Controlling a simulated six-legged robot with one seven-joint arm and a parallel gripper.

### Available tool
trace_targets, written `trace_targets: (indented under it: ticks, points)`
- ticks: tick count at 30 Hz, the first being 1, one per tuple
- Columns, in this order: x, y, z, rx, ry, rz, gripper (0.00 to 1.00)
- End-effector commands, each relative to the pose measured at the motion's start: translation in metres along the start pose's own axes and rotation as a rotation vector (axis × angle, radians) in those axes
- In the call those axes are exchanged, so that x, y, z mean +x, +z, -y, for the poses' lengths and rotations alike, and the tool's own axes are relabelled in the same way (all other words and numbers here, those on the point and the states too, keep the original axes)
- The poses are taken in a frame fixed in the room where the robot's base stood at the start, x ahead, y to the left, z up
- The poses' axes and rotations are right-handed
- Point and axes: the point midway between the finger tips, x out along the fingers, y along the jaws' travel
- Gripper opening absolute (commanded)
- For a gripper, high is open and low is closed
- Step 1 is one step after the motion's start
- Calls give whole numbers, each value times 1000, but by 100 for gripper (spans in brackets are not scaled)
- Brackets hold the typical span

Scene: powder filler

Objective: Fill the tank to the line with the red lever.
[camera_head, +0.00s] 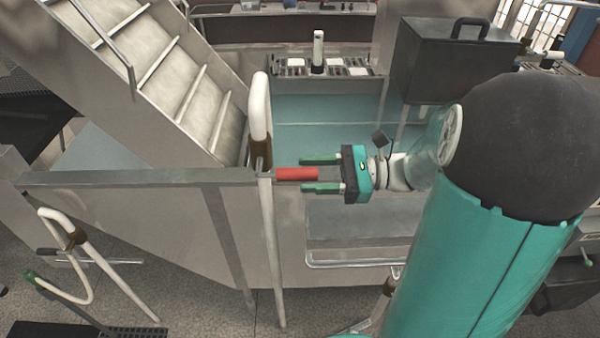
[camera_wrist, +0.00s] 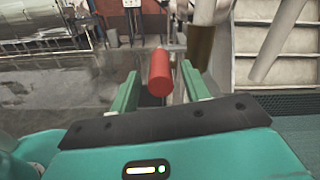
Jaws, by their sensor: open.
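The red lever handle (camera_head: 297,174) sticks out to the right of a white pipe (camera_head: 260,110) in the head view. My gripper (camera_head: 321,174) is open, with its green fingers pointing left and one on each side of the handle's end. In the wrist view the red handle (camera_wrist: 160,74) lies between the two fingers (camera_wrist: 160,90), apart from both. The tank (camera_head: 350,125) shows behind my gripper, with teal walls and a pale line across its back wall. I cannot make out any powder level in it.
A grey rail (camera_head: 140,178) runs left from the lever. Stairs (camera_head: 165,80) rise behind it at the left. A dark box (camera_head: 450,60) with a handle stands at the back right. Bent white pipes (camera_head: 95,260) stand at the front left.

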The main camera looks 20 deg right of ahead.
Motion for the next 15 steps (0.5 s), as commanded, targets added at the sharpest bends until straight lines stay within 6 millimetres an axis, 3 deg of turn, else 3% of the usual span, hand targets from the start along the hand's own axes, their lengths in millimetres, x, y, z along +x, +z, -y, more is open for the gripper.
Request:
trace_targets:
  ticks: [6, 15]
  points:
    - [26, 0, 0, 0, 1, 1, 47]
    - [29, 0, 0, 0, 0, 0, 47]
